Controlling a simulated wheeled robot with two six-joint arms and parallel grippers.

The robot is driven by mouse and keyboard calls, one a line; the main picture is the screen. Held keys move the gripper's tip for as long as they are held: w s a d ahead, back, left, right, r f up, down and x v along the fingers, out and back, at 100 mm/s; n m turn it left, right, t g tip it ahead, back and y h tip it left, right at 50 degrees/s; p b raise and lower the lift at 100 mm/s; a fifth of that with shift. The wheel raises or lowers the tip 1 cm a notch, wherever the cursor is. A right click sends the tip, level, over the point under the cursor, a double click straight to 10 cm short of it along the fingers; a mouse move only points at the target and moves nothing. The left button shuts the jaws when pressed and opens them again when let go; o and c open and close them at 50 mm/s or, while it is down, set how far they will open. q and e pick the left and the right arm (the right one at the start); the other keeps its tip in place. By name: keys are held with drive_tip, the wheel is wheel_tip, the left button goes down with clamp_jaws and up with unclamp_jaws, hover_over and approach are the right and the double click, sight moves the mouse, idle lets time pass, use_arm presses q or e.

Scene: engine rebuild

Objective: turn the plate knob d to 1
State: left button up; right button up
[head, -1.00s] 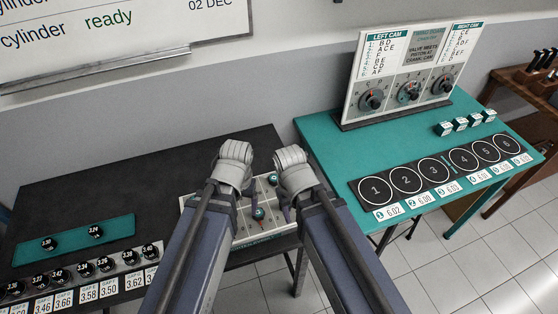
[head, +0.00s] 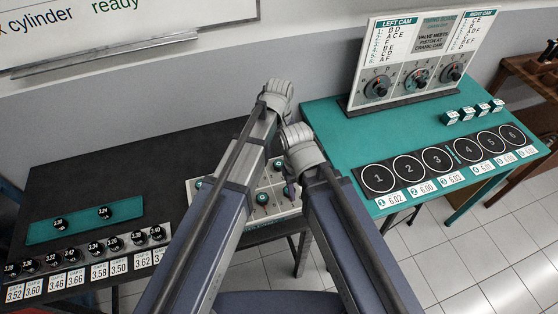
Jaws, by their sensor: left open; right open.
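The pale plate (head: 196,198) lies on the black table behind my forearms, which hide much of it. My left gripper (head: 277,92) is open and reaches out beyond the plate's back edge, over the table's far end. My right gripper (head: 296,139) is open above the plate's right side. Their fingertips are mostly hidden.
A teal tray (head: 85,230) and a row of black discs with number cards lie left on the black table (head: 110,180). The teal table (head: 335,135) at right holds a cam board (head: 420,55) with three dials, small boxes and a strip of numbered circles.

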sight(279, 164)
use_arm(q)
drive_tip(key=shift+f+b, duration=3.95)
clamp_jaws()
